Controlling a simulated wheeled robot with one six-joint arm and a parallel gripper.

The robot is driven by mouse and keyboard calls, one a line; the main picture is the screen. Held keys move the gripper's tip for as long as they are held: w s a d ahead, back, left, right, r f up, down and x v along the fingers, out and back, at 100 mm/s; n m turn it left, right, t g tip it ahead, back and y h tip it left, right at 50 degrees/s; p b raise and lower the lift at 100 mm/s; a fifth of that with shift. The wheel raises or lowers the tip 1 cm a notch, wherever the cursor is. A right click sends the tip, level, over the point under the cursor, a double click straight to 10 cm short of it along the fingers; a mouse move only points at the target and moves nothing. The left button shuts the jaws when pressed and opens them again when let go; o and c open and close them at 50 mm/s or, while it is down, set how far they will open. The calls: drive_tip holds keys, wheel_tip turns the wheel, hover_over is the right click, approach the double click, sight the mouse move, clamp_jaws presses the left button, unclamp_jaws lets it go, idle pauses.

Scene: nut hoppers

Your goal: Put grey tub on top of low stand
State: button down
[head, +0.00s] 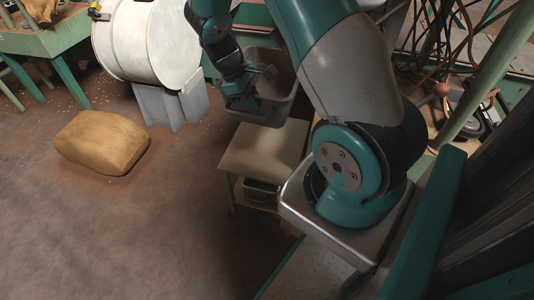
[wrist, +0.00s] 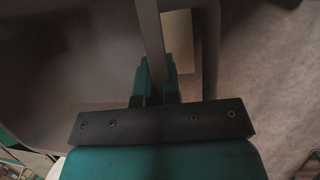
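The grey tub (head: 258,110) hangs in the air in the head view, roughly level, just beyond and above the far end of the low stand (head: 262,150). The stand has a bare beige top. My gripper (head: 243,82) is at the tub's rim. In the wrist view my gripper (wrist: 155,75) has its teal fingers on either side of the tub's wall (wrist: 150,30), and the tub's inside fills the left. A pale patch (wrist: 178,45) shows beyond that wall; it may be the stand's top. The exact gap between tub and stand is hard to tell.
A dark box (head: 262,190) sits on the stand's lower shelf. A white drum (head: 150,40) on a grey support (head: 172,105) stands to the left. A tan sack (head: 102,142) lies on the floor. The floor at front left is clear.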

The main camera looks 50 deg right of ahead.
drive_tip(key=shift+s+d+f, duration=0.1)
drive_tip(key=shift+d+f, duration=0.1)
drive_tip(key=shift+f, duration=0.05)
wheel_tip(320, 180, down, 20)
drive_tip(key=b, duration=0.5)
drive_tip(key=shift+r+b, duration=0.25)
drive_tip(key=shift+b, duration=0.15)
drive_tip(key=shift+r, duration=0.1)
drive_tip(key=c, duration=1.8)
unclamp_jaws()
drive_tip(key=shift+f, duration=0.2)
drive_tip(key=o, duration=0.5)
